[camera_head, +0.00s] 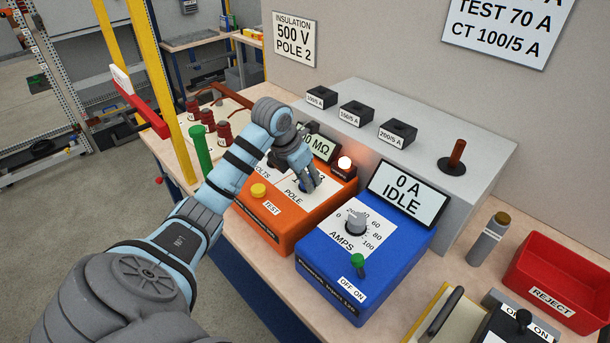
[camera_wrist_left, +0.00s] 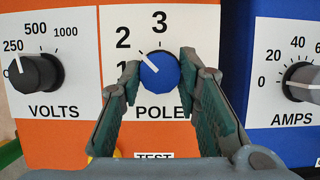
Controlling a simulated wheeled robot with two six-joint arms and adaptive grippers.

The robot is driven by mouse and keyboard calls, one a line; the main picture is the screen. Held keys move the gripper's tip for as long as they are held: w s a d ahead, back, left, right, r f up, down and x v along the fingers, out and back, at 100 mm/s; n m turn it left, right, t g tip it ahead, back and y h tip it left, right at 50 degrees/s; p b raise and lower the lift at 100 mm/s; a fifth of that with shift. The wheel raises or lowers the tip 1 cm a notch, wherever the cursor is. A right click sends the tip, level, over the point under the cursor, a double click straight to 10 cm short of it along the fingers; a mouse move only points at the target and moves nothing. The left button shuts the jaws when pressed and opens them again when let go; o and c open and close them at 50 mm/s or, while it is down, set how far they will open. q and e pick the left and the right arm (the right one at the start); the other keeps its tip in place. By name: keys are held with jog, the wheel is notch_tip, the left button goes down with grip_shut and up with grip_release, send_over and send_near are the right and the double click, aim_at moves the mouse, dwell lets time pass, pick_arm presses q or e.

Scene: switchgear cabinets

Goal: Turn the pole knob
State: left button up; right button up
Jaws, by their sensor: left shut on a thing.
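The pole knob (camera_wrist_left: 160,72) is a round blue knob with a white pointer line on the orange insulation tester (camera_head: 284,218). Its pointer aims up and left, at the 2 mark, between 1 and 3 on the dial. My left gripper (camera_head: 307,184) reaches down onto the tester in the head view and mostly hides the knob there. In the left wrist view its two fingers stand on either side of the knob, shut on it. My right gripper is not in view.
The black volts knob (camera_wrist_left: 36,73) is to the left of the pole knob and points at 250. A yellow test button (camera_head: 258,190) is close to my left arm. The blue amps unit (camera_head: 342,283) stands right beside the tester, its display reading 0 A IDLE.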

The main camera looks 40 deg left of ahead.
pick_arm(q)
jog(key=shift+m, duration=0.3)
jog(key=m+h, duration=0.1)
jog(key=m, duration=0.3)
jog(key=shift+w+a+g+h+b, duration=0.1)
jog(key=shift+a+g+h+b, duration=0.05)
jog(key=shift+g+h+b, duration=0.2)
jog(key=shift+w+m+g+h, duration=0.1)
jog(key=shift+m+g+h, duration=0.45)
jog(key=shift+m, duration=1.55)
jog(key=o, duration=1.1)
jog(key=shift+o, duration=0.2)
